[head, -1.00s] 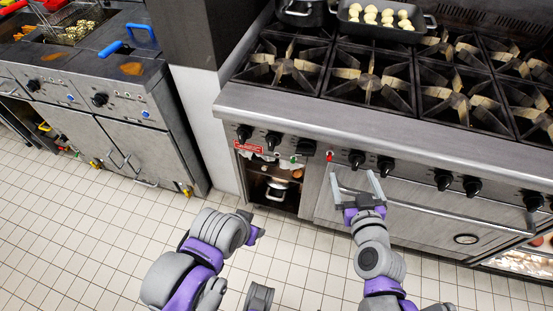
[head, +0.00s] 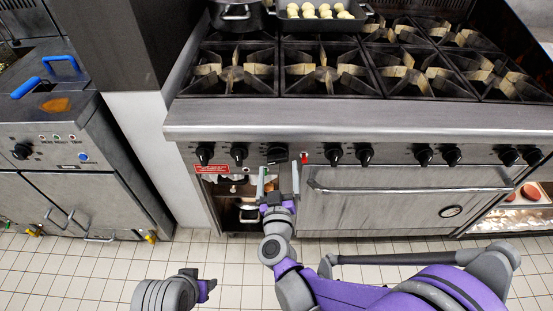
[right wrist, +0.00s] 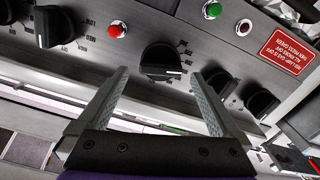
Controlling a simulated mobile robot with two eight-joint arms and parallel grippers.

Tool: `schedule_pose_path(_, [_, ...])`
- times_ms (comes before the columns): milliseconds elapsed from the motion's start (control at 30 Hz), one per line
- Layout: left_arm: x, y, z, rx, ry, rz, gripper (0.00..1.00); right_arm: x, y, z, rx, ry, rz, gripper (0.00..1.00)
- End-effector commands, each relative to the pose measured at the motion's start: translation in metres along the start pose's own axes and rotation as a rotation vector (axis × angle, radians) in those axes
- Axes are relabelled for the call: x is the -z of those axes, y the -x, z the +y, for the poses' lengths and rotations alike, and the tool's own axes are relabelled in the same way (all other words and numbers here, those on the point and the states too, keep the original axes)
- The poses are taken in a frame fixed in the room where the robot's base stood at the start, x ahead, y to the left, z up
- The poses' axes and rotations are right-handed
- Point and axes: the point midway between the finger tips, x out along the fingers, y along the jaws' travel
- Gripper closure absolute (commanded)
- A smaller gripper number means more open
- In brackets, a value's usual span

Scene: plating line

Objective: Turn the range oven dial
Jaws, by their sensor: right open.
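The range's front panel (head: 400,150) carries a row of black dials. One black dial (head: 277,153) sits between a green and a red indicator light, and it also shows in the right wrist view (right wrist: 160,59). My right gripper (head: 279,168) is open and empty just below and in front of this dial. In the right wrist view its fingertips (right wrist: 160,73) point at the dial, one on each side of it in the picture; I see no clear contact.
Neighbouring dials (right wrist: 55,26) (right wrist: 217,83) are close. The oven door handle (head: 410,189) juts out to the right. An open compartment (head: 247,188) with pots lies behind the gripper.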

Motion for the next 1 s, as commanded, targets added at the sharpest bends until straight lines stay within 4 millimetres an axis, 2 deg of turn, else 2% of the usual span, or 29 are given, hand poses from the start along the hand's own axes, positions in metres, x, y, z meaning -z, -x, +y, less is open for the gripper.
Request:
schedule_pose_path(100, [-0.001,-0.002,0.000,0.000,0.000,-0.001,0.48,-0.001,-0.023,0.000,-0.001,0.001,-0.001,0.00])
schedule_pose_path(300, [-0.001,-0.004,0.000,0.000,0.000,-0.001,0.48,0.000,-0.045,0.000,0.001,0.001,0.000,0.00])
schedule_pose_path(667, [-0.001,-0.004,0.000,0.000,0.000,-0.001,0.48,0.000,-0.050,0.000,0.002,0.000,0.000,0.00])
schedule_pose_path(1000, [-0.001,-0.004,0.000,0.000,0.000,-0.001,0.48,0.000,-0.050,0.000,0.002,0.000,0.000,0.59])
